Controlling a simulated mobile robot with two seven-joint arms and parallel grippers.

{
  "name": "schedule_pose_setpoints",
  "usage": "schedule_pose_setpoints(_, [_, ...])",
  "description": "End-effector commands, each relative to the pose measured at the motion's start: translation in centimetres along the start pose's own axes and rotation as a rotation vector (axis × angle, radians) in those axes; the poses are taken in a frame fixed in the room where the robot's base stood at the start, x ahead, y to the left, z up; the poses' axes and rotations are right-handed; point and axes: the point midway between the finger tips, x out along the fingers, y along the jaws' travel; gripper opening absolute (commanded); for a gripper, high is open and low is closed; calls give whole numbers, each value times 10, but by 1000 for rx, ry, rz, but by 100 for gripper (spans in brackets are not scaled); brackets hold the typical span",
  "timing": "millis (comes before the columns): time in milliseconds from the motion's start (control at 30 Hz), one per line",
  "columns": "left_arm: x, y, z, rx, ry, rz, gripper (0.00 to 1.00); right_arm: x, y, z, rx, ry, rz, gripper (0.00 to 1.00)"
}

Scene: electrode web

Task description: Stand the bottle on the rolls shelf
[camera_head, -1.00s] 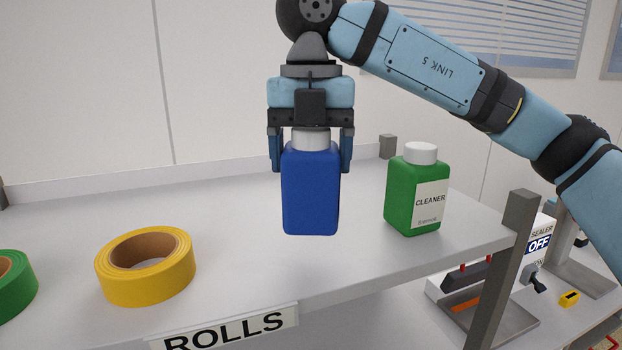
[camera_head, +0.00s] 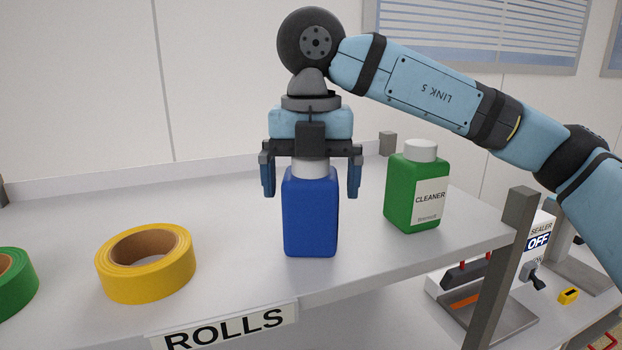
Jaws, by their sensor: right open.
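The blue bottle (camera_head: 310,215) with a white cap stands upright on the rolls shelf (camera_head: 235,275), near its front edge. My right gripper (camera_head: 311,190) is above and around the top of the bottle, pointing down. Its fingers are spread, with a gap on each side of the cap and shoulders. The shelf's front label (camera_head: 225,328) reads ROLLS. My left gripper is not in view.
A green cleaner bottle (camera_head: 403,190) with a white cap stands right of the blue bottle. A yellow tape roll (camera_head: 147,280) and a green roll (camera_head: 22,290) lie to the left. A grey post (camera_head: 505,260) rises at the shelf's right end. A sealer (camera_head: 540,240) marked OFF is beyond it.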

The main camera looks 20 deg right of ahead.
Motion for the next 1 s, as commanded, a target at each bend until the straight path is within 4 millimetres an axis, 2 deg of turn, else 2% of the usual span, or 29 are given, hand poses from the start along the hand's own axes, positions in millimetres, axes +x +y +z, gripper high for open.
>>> schedule_pose_setpoints(167, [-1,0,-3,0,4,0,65,-14,0,1,1,-3,2,100])
schedule_pose_setpoints(500, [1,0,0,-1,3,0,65,-88,0,0,2,-5,1,100])
schedule_pose_setpoints(633, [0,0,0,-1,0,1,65,-108,1,0,0,-3,0,100])
schedule_pose_setpoints(800, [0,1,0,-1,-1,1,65,-121,1,0,0,-2,-1,100])
schedule_pose_setpoints(1000, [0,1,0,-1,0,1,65,-123,0,0,-1,0,-1,100])
